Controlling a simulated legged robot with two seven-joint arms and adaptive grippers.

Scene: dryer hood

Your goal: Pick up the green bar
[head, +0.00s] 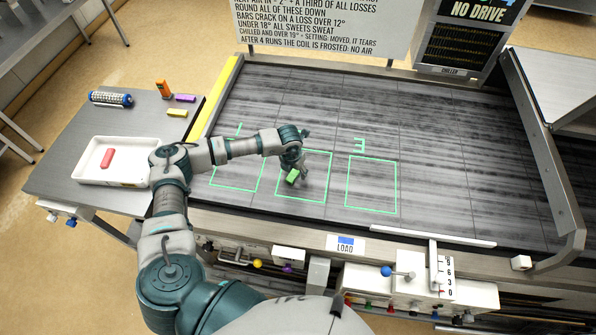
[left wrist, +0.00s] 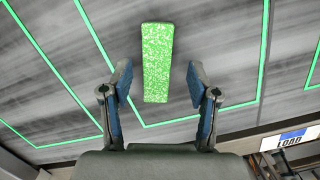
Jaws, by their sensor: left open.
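The green bar (head: 292,176) lies on the dark belt inside the middle green-outlined square, partly hidden by my left gripper in the head view. In the left wrist view the bar (left wrist: 158,62) is speckled green and stands lengthwise ahead of the fingers. My left gripper (head: 302,172) is over that square; in the left wrist view its two fingers (left wrist: 159,90) are apart, one on each side of the bar's near end. Nothing shows between them but the bar's near part; I cannot tell the height gap. My right gripper is not in view.
A white tray (head: 85,174) with a red bar (head: 107,158) sits on the left grey table. Purple (head: 185,98) and yellow (head: 177,113) bars, an orange object (head: 163,89) and a blue cylinder (head: 110,98) lie near it. The right-hand square (head: 371,208) is empty.

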